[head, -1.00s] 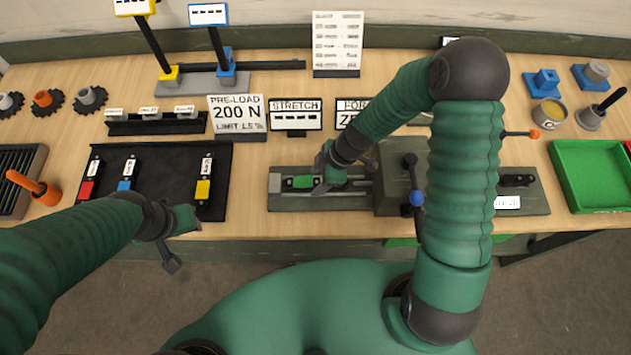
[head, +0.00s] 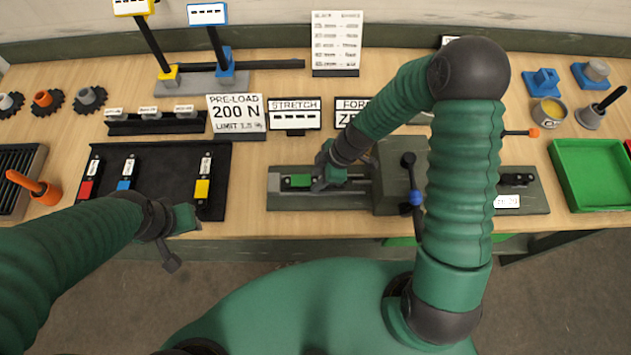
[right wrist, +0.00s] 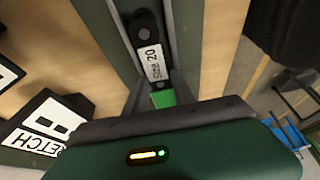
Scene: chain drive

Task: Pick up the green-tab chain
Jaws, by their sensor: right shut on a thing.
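The green-tab chain (head: 297,181) lies in the grey channel of the machine bed (head: 280,201) at the middle of the bench. In the right wrist view its green tab (right wrist: 163,98) shows beside a white label reading "SIZE 20" and a dark rounded end.
A black board (head: 215,152) at the left carries chains with red, blue and yellow tabs. A pre-load sign (head: 237,113) and a stretch sign (head: 294,113) stand behind the bed. A blue-knobbed lever (head: 415,197) stands close right of my right gripper. A green tray (head: 597,207) sits far right.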

